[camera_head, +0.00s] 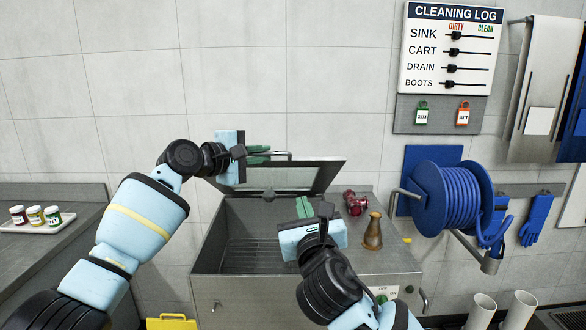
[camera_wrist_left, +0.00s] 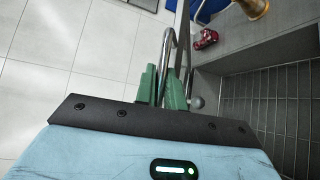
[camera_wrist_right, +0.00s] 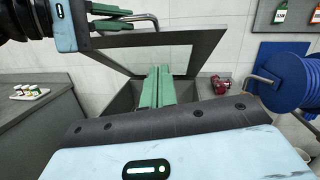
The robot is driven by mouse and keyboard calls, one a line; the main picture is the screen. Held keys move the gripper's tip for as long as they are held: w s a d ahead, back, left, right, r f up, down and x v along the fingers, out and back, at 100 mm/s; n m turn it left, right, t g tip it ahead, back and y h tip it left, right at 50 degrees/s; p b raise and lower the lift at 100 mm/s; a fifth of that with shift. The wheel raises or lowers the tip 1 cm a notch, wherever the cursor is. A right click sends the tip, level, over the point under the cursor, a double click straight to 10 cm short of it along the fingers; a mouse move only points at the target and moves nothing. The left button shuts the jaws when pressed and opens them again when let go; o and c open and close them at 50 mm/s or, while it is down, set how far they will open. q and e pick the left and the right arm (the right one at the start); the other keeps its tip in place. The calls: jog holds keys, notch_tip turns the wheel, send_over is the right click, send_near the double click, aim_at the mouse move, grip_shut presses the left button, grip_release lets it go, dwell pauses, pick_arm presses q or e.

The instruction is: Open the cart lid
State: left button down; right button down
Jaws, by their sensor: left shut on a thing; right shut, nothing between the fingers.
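The cart (camera_head: 215,300) is a grey metal basin with a wire rack (camera_head: 265,252) inside. Its lid (camera_head: 318,176) is raised and tilted back, with a dark frame and a clear pane. My left gripper (camera_head: 262,154) is shut on the lid handle (camera_head: 284,154), a bent metal bar at the lid's upper edge. The handle also shows between green fingers in the left wrist view (camera_wrist_left: 167,45). My right gripper (camera_head: 304,207) is shut and empty above the cart's opening. Its green fingers (camera_wrist_right: 157,88) point toward the raised lid in the right wrist view.
A blue hose reel (camera_head: 445,200) is on the wall to the right. A counter with a tray of jars (camera_head: 35,220) stands left.

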send_near(290, 159)
jog(key=w+f, duration=0.2)
jog(key=w, duration=0.1)
jog(key=shift+w+a+r, duration=0.2)
jog(key=shift+w+r, duration=0.45)
jog(key=shift+r, duration=0.1)
jog(key=shift+w+a+r, duration=0.2)
jog(key=shift+w+r, duration=0.5)
jog(key=shift+r, duration=0.05)
